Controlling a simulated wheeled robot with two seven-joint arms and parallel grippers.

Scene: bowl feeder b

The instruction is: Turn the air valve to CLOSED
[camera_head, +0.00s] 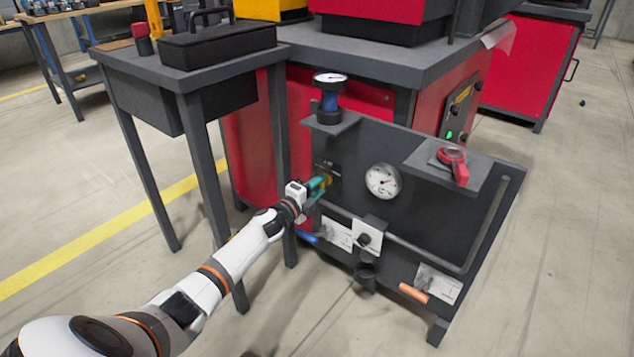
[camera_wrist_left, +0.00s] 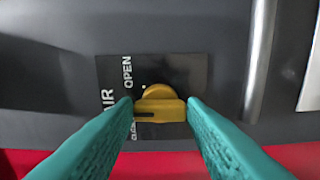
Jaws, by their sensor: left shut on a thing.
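The air valve is a yellow knob (camera_wrist_left: 160,108) on a black label plate (camera_wrist_left: 185,70) lettered AIR and OPEN. A second word beside the left fingertip is partly hidden and looks like CLOSED. The knob's dark mark points left in the wrist view, toward the lettering's side, nearer the partly hidden word than OPEN. My left gripper (camera_head: 322,184) has its teal fingers on both sides of the knob and is shut on it. In the head view the knob is small and mostly covered by the fingers. My right gripper is not in view.
The dark panel (camera_head: 440,228) carries a round gauge (camera_head: 382,181), a grey pipe, a blue handle (camera_head: 308,237), an orange handle (camera_head: 413,293) and a red-handled valve (camera_head: 453,164) on a shelf. A side table (camera_head: 180,75) with a black case stands left of the panel.

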